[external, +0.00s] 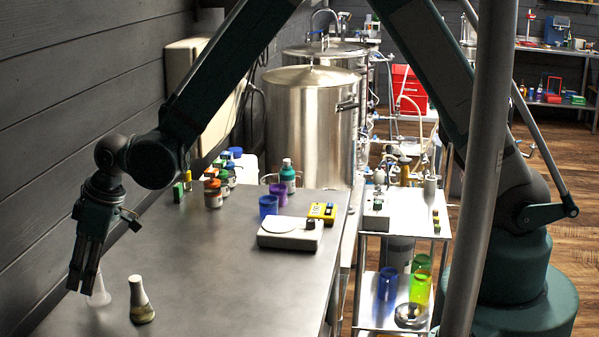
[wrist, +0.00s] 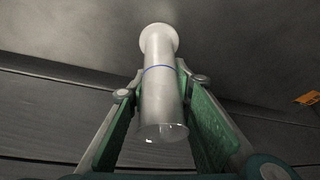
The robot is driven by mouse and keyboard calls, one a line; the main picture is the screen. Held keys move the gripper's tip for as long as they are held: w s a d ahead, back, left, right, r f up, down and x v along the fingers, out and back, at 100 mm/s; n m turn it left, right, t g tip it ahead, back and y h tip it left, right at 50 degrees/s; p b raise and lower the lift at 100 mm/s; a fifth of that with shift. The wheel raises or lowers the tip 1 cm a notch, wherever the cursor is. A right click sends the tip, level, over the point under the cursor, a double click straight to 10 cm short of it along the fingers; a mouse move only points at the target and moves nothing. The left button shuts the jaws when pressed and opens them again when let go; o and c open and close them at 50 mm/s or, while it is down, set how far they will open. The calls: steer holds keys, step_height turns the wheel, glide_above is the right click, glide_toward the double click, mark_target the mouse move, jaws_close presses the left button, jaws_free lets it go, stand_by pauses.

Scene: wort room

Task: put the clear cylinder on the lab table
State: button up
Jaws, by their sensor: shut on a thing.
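The clear cylinder (wrist: 161,92) is between the two green fingers of my gripper (wrist: 163,95) in the wrist view. It has a blue ring around it and a wide round foot at the far end. In the external view my gripper (external: 84,280) points down at the left, over the near left part of the lab table (external: 215,275). The pale lower part of the cylinder (external: 98,292) shows beside the fingertips, low over the grey tabletop. I cannot tell whether its foot touches the table. The fingers hide its upper part there.
A conical flask (external: 142,303) with yellowish liquid stands just right of my gripper. A white scale (external: 290,234), a blue cup (external: 268,206) and several bottles stand farther back. The middle of the table is clear. A dark wall is at the left.

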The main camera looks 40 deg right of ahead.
steer(key=shift+f, duration=0.25)
steer(key=shift+f, duration=0.15)
steer(key=o, duration=0.9)
steer(key=v, duration=1.2)
stand_by(0.8)
steer(key=shift+w+d+r, duration=0.1)
steer(key=shift+r, duration=0.1)
